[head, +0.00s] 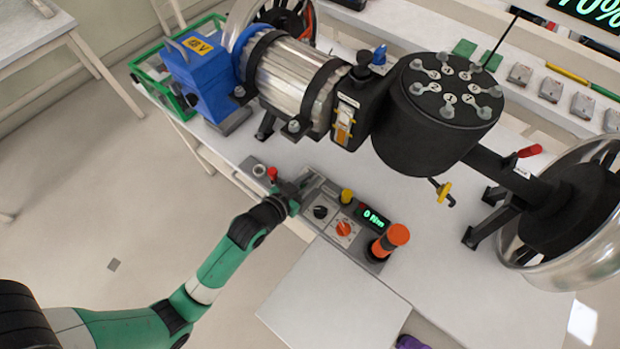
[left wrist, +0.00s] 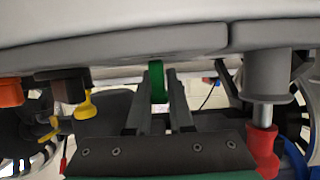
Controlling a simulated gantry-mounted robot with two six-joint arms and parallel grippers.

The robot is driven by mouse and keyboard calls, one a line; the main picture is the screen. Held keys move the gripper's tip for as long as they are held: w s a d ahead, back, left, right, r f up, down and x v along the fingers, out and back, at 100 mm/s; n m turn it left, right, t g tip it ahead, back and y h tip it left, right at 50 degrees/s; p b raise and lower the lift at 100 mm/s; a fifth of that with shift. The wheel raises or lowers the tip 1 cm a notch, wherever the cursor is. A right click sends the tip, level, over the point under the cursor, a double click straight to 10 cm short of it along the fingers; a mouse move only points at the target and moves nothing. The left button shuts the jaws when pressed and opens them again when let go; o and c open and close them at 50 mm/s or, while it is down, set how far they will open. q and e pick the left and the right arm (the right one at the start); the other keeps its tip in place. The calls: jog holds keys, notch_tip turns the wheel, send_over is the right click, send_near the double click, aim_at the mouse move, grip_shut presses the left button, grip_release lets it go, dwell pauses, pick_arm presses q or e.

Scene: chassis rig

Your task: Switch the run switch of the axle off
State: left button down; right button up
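The grey control panel (head: 325,218) lies along the table's front edge. It carries a black rotary knob (head: 320,212), an orange dial (head: 343,229) and a lit display (head: 374,218) reading "0 Nm". My left gripper (head: 298,187) is at the panel's left part and hides what lies under it. In the left wrist view a green upright piece (left wrist: 157,82), perhaps the switch lever, stands between the two finger tips (left wrist: 158,98). The fingers are apart, with the piece nearly filling the gap; I cannot tell whether they press on it. My right gripper is not in view.
A red knob (left wrist: 263,145) on a grey post is close beside the gripper. A yellow knob (head: 347,195) and an orange handle (head: 391,240) stand farther right. The axle with its silver motor (head: 290,82) and black hub (head: 440,115) stands behind the panel.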

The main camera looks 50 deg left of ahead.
aim_at(303, 186)
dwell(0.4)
pick_arm(q)
jog(key=shift+s+t+b, duration=0.2)
jog(key=shift+t+b, duration=0.5)
jog(key=shift+b, duration=0.45)
jog(key=t+b, duration=0.2)
jog(key=b, duration=0.1)
jog(key=s+r+t+b, duration=0.1)
jog(key=t+b, duration=0.1)
jog(key=b, duration=0.2)
jog(key=s+t+y+b, duration=0.1)
jog(key=t+b, duration=0.1)
jog(key=b, duration=0.2)
jog(key=shift+d+r, duration=0.15)
jog(key=shift+d, duration=0.05)
jog(key=shift+s+r+t+b, duration=0.3)
jog(key=shift+t+b, duration=0.4)
jog(key=shift+t, duration=0.1)
jog(key=shift+s+r+t, duration=0.2)
jog(key=shift+t, duration=0.3)
jog(key=c, duration=0.8)
grip_release()
jog(key=shift+s, duration=0.15)
